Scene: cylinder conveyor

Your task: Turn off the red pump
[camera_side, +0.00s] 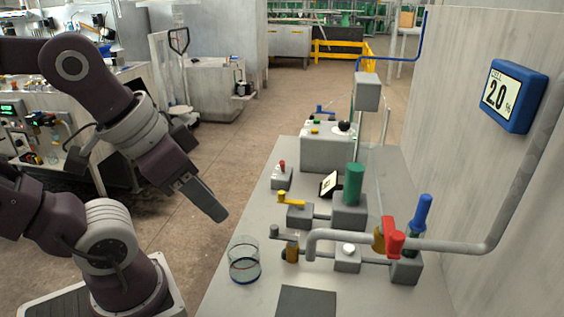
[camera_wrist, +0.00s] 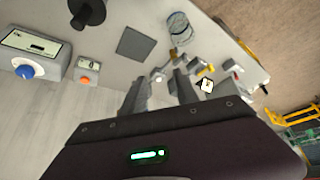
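No pump body that is plainly red shows. In the side view, a red valve handle (camera_side: 393,240) sits on the grey pipe at the right of the bench. A small grey box (camera_side: 282,178) with a red-topped switch (camera_side: 282,165) stands further back. A green cylinder (camera_side: 354,184) and a blue-topped cylinder (camera_side: 421,213) stand on grey blocks. My gripper (camera_side: 207,200) hangs left of the bench, apart from all of these. In the wrist view, the fingers of my gripper (camera_wrist: 158,82) are spread with nothing between them.
A glass beaker (camera_side: 244,262) stands at the bench's left edge, near a dark square plate (camera_side: 305,302). Yellow (camera_side: 291,199) and grey (camera_side: 284,234) valve handles and grey pipes crowd the middle. A blue display reading 2.0 (camera_side: 513,95) hangs on the right wall.

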